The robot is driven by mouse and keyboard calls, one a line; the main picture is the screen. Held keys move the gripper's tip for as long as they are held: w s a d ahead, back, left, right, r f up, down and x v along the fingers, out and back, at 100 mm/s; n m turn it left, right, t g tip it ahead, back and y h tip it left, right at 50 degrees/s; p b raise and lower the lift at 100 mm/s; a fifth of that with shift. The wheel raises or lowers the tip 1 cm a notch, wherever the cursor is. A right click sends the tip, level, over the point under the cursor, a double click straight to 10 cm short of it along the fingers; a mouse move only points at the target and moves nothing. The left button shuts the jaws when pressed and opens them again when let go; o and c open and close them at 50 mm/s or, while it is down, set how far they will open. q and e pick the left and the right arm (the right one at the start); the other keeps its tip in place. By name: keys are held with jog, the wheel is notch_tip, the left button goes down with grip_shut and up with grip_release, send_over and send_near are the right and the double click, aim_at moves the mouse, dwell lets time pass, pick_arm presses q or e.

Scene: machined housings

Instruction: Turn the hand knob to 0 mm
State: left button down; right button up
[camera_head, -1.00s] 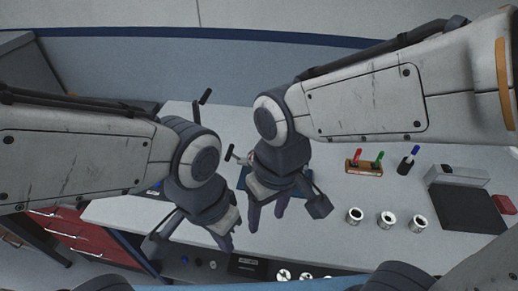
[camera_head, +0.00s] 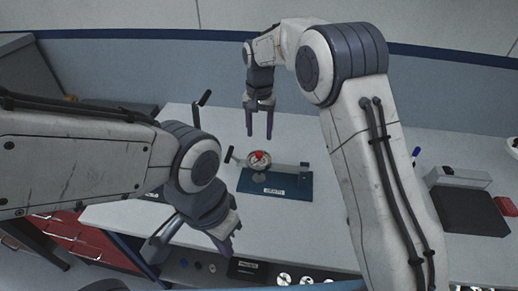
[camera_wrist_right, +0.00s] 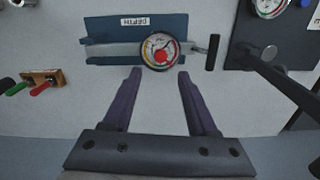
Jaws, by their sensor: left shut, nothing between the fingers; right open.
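A round dial (camera_head: 259,160) with a red centre sits on a blue base (camera_head: 293,186) bearing a small label. A black hand knob (camera_head: 229,154) sticks out at its left. In the right wrist view the dial (camera_wrist_right: 159,50) shows coloured bands and a red area; its reading is too small to tell. There the black knob (camera_wrist_right: 213,52) stands upright right of the dial. My right gripper (camera_head: 259,133) is open and empty, just behind the dial; its fingers (camera_wrist_right: 159,73) straddle the view below the dial. My left gripper (camera_head: 229,246) is shut and empty, nearer the table's front edge.
A black-handled lever (camera_head: 203,98) stands behind left; the right wrist view shows a dark panel (camera_wrist_right: 250,50) with a lever and a second dial. A dark pad (camera_head: 470,210) lies at right.

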aim_at(259, 153)
notch_tip(259, 153, down, 8)
jog(key=shift+f+p, duration=0.1)
jog(key=shift+p, duration=0.65)
jog(key=shift+c, duration=0.3)
grip_shut()
